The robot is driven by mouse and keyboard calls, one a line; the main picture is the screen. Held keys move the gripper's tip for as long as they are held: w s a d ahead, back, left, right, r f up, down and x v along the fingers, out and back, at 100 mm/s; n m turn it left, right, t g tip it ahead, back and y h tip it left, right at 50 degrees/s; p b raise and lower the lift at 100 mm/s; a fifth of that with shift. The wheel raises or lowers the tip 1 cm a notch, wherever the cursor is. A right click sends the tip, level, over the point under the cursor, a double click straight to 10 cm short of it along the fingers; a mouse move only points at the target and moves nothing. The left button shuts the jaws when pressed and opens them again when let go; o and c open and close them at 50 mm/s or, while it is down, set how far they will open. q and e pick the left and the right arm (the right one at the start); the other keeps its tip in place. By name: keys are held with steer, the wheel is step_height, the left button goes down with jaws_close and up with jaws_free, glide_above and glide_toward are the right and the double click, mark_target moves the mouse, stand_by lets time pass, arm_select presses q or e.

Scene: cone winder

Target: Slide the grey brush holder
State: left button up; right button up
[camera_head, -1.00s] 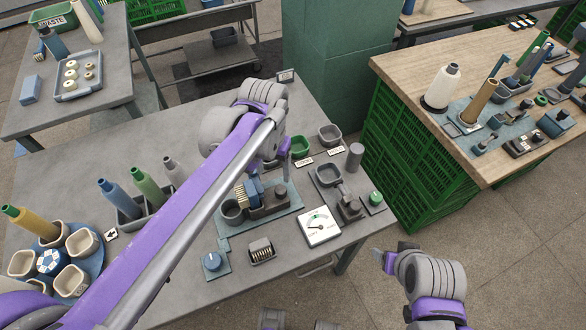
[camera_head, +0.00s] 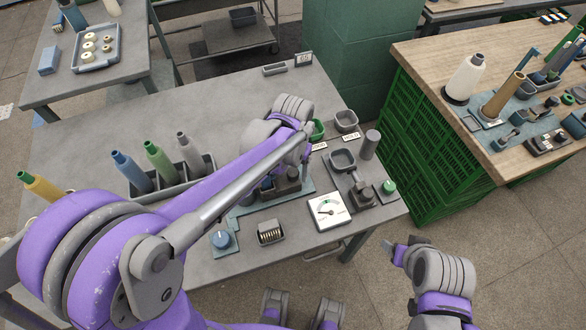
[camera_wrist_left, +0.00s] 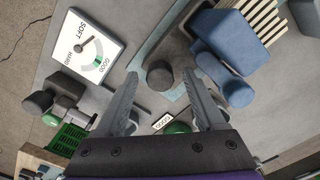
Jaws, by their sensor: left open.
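I take the grey brush holder to be the dark grey block with a round knob (camera_wrist_left: 160,76) on the blue-grey plate; in the head view it shows partly, beside the arm (camera_head: 287,184). My left gripper (camera_wrist_left: 161,88) is open, its two fingers pointing at this block, one to each side of the knob in the picture. Contact cannot be told. Blue cylindrical parts and a cream-striped blue piece (camera_wrist_left: 250,18) lie right of it in the wrist view. My left forearm hides part of this assembly. My right gripper (camera_head: 389,246) is off the table's front right, its jaws unclear.
Coloured cones (camera_head: 158,160) stand left.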

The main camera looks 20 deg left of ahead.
arm_select(q)
jaws_close()
stand_by(0.3)
stand_by(1.1)
